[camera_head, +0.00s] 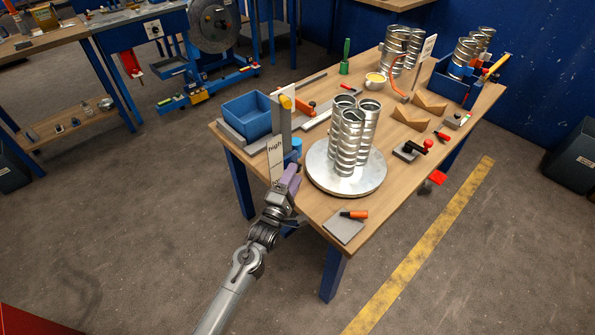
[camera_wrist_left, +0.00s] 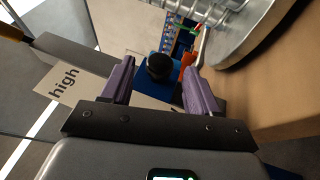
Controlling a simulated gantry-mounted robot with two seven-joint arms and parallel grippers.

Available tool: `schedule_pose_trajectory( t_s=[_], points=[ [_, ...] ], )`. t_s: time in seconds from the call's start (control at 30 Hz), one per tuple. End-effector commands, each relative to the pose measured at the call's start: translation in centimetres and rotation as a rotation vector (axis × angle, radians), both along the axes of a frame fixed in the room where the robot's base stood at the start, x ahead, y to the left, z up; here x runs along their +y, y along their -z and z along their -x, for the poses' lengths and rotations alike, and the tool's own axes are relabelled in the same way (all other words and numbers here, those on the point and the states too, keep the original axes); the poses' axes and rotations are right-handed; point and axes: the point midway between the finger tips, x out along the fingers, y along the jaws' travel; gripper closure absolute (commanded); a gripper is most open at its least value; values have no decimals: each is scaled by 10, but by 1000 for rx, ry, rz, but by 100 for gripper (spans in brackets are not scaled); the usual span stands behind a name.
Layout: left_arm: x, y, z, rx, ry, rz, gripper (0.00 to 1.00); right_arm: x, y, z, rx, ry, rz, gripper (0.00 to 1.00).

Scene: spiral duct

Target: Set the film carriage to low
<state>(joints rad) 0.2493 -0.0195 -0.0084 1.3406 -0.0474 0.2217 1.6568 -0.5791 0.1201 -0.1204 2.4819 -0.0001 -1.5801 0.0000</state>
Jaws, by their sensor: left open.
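The film carriage mast (camera_head: 286,125) stands upright at the left edge of the wooden table, with a tall white label plate (camera_head: 275,158) on it. The plate reads "high", and a lower word is mostly hidden by my gripper. A blue part (camera_head: 296,144), seemingly the carriage, sits beside the mast. My left gripper (camera_head: 291,174) is just below and in front of it. In the left wrist view, its open purple fingers (camera_wrist_left: 158,85) have a black round knob (camera_wrist_left: 160,67) on a blue block (camera_wrist_left: 155,83) between and beyond them. Contact cannot be told.
A round metal turntable (camera_head: 347,180) with several spiral ducts stands right of my gripper. A grey plate with an orange-handled tool (camera_head: 353,215) is near the table's front corner.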

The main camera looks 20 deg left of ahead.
Motion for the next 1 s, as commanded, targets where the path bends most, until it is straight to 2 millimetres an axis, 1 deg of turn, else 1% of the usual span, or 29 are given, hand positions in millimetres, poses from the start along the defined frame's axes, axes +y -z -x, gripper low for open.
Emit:
schedule_pose_trajectory(
  t_s=[0.03,0.1,0.3,0.43,0.67,0.7,0.77,1.0],
  points=[
    [0,-1,-8,-2,1,-1,40,0,5,0,1,0,0,57],
    [-1,-3,-17,-2,1,0,40,0,8,0,1,0,0,57],
    [-2,-7,-32,0,1,0,40,0,12,0,2,0,0,57],
    [-2,-9,-35,-1,0,0,40,0,13,0,2,0,0,57],
    [-2,-9,-35,0,0,0,40,0,13,1,3,0,0,57],
    [-2,-9,-35,0,0,0,43,0,13,0,3,0,0,57],
    [-2,-9,-35,0,0,0,52,0,13,1,3,0,0,57],
    [-2,-9,-35,0,0,0,89,0,13,1,3,0,0,57]
  ],
)
